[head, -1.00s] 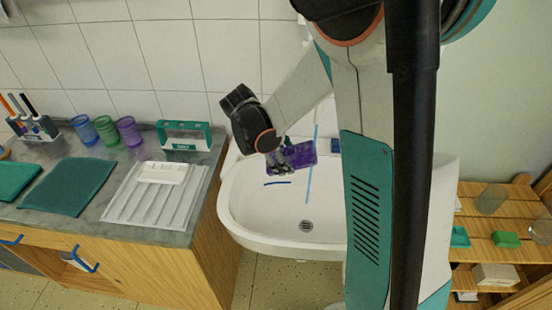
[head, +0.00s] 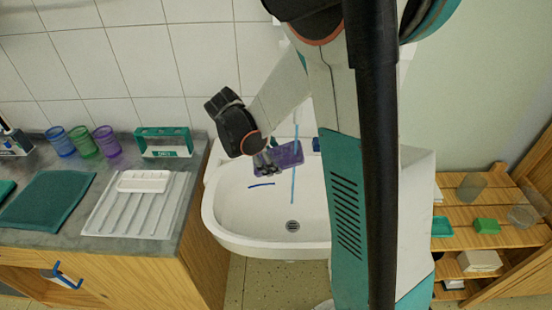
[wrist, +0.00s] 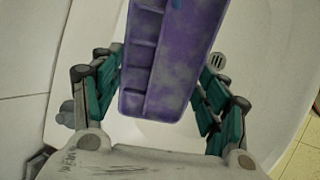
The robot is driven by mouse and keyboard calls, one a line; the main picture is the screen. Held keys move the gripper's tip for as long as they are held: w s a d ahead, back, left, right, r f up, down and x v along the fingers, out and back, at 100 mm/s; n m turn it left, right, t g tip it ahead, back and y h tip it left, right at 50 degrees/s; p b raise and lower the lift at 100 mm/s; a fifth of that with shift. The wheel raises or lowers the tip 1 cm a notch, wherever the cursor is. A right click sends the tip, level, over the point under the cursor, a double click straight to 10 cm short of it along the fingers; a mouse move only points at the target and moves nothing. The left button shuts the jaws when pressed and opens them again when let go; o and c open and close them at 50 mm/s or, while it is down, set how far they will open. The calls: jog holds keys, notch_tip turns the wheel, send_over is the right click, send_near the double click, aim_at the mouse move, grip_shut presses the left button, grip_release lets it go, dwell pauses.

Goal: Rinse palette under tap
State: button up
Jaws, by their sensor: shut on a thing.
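My gripper (head: 265,163) is shut on a purple, blotchy palette (head: 287,155) and holds it tilted above the white sink basin (head: 228,220). In the wrist view, the palette (wrist: 178,62) lies between the teal fingers of my gripper (wrist: 162,85). A row of small wells runs along its left side. A thin blue water stream (head: 295,187) runs down at the palette's right part to the basin. A bit of blue shows on the palette's top edge in the wrist view. The tap spout is hidden behind my arm.
Left of the sink, the counter holds a ribbed draining board (head: 103,217) with a white tray (head: 143,181), a teal mat (head: 50,200), several coloured cups (head: 82,142) and a teal-and-white holder (head: 163,142). A wooden shelf (head: 470,245) stands at the right. A blue streak (head: 261,186) lies in the basin.

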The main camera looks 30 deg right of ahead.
jog(key=shift+s, duration=0.5)
jog(key=shift+w, duration=0.1)
jog(key=shift+w, duration=0.5)
jog(key=shift+s, duration=0.15)
jog(key=shift+s, duration=0.45)
jog(key=shift+a, duration=0.15)
jog(key=a, duration=0.7)
jog(key=shift+a, duration=0.4)
